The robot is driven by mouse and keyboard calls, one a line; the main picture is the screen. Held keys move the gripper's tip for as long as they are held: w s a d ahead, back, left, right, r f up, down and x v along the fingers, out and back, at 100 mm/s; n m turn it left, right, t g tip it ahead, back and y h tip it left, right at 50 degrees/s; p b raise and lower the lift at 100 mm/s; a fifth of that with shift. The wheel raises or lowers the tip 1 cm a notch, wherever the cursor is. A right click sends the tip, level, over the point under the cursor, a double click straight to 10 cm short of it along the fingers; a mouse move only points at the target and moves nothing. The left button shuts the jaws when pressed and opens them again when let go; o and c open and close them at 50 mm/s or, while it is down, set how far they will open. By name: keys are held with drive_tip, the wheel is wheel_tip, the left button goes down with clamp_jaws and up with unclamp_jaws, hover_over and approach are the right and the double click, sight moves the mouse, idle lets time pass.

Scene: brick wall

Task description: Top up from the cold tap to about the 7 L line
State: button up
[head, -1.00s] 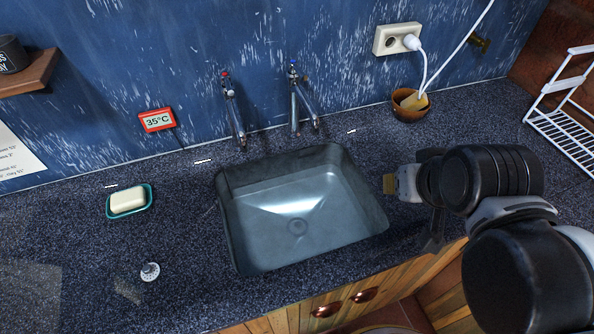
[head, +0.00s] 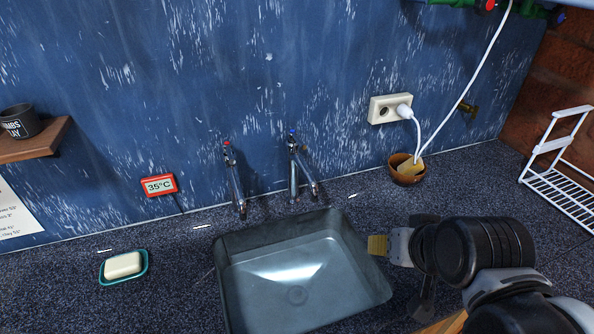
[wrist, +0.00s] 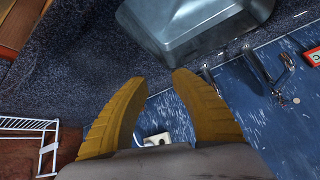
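The cold tap (head: 301,168) has a blue mark and stands at the back of the counter, behind the sink's right half. The hot tap (head: 234,182) has a red mark and stands to its left. The grey sink (head: 232,290) lies below both, its front edge cut off; it also shows in the wrist view (wrist: 185,28). Its bottom looks shiny, perhaps with water in it; I see no level lines. No stream from either tap is visible. My gripper (head: 377,245) is just right of the sink; its yellow fingers (wrist: 164,78) are apart in the wrist view, with nothing between them.
A red-framed display (head: 160,185) reads 35°C on the wall. A soap dish (head: 124,268) is left of the sink. A wall socket (head: 390,109), cable and brown bowl (head: 407,170) are behind my gripper. A white rack (head: 560,180) stands right. The counter's left is mostly clear.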

drive_tip(key=w+a+r+m+t+y, duration=0.2)
drive_tip(key=w+a+m+y, duration=0.1)
drive_tip(key=w+a+m, duration=0.3)
drive_tip(key=m+t+y+p, duration=0.2)
drive_tip(key=m+t, duration=0.5)
drive_tip(key=m, duration=1.8)
approach(297, 137)
drive_tip(key=shift+s+a+r, duration=0.15)
drive_tip(key=shift+s+a, duration=0.1)
drive_tip(key=shift+a, duration=0.05)
drive_tip(key=m, duration=0.2)
drive_tip(key=shift+w+d+f+m+t, duration=0.2)
drive_tip(key=shift+d+f+m+t, duration=0.1)
drive_tip(key=shift+f, duration=0.1)
drive_tip(key=x, duration=1)
drive_tip(key=shift+w+a+b, duration=0.1)
drive_tip(key=shift+w+b, duration=0.2)
drive_tip(key=shift+b, duration=0.05)
clamp_jaws()
